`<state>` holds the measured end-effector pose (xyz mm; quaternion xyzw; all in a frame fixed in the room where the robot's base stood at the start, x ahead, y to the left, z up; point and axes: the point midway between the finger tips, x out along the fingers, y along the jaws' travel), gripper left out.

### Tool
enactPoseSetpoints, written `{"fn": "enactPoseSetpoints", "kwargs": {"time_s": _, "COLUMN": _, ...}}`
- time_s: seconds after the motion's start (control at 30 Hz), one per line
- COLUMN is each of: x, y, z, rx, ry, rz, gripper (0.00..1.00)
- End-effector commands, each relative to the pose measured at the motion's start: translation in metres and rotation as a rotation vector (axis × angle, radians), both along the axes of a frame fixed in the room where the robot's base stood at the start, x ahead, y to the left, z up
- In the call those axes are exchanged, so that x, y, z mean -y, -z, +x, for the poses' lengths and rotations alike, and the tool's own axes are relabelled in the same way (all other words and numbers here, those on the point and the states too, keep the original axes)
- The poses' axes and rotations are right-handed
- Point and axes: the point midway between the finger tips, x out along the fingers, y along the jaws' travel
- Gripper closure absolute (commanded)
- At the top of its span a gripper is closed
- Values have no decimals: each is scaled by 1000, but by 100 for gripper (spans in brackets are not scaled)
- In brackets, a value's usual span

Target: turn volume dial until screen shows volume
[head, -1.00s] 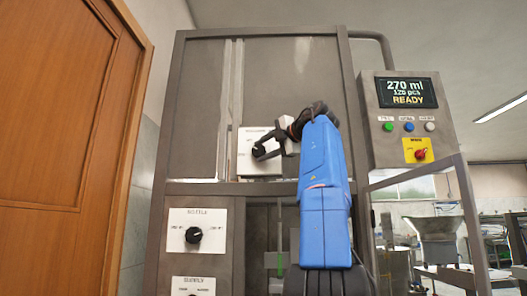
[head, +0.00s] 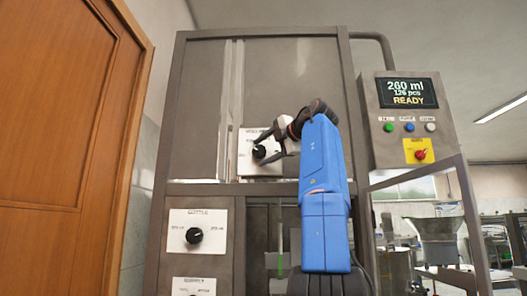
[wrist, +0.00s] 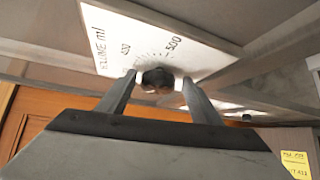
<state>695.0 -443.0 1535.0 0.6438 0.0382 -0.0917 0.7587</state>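The volume dial is a black round knob (head: 259,152) on a white plate (head: 246,167) on the machine's upper front. In the wrist view the knob (wrist: 158,80) sits between my two fingers, below a printed scale with "VOLUME ml", 450 and 500. My gripper (head: 264,148) reaches the plate from the right. In the wrist view my gripper (wrist: 160,82) has one finger on each side of the knob, with a narrow gap seeming to show beside it. The screen (head: 408,93) reads 260 ml, 126 pcs, READY.
A second dial (head: 194,235) is on a plate at lower left, with another plate (head: 193,287) below it. Green, blue and white buttons (head: 409,127) and a red switch on yellow (head: 421,154) sit under the screen. A wooden door (head: 65,130) stands at left.

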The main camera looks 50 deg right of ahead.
Motion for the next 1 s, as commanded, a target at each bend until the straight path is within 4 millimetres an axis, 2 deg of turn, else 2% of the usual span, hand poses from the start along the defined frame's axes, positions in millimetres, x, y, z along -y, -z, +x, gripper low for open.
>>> {"fn": "enactPoseSetpoints", "kwargs": {"time_s": 0.37, "x": -1, "y": -3, "z": -7, "rx": 4, "ry": 3, "rz": -2, "gripper": 41}}
{"fn": "enactPoseSetpoints", "kwargs": {"time_s": 1.0, "x": -8, "y": -18, "z": -90, "rx": 5, "ry": 5, "rz": -3, "gripper": 41}}
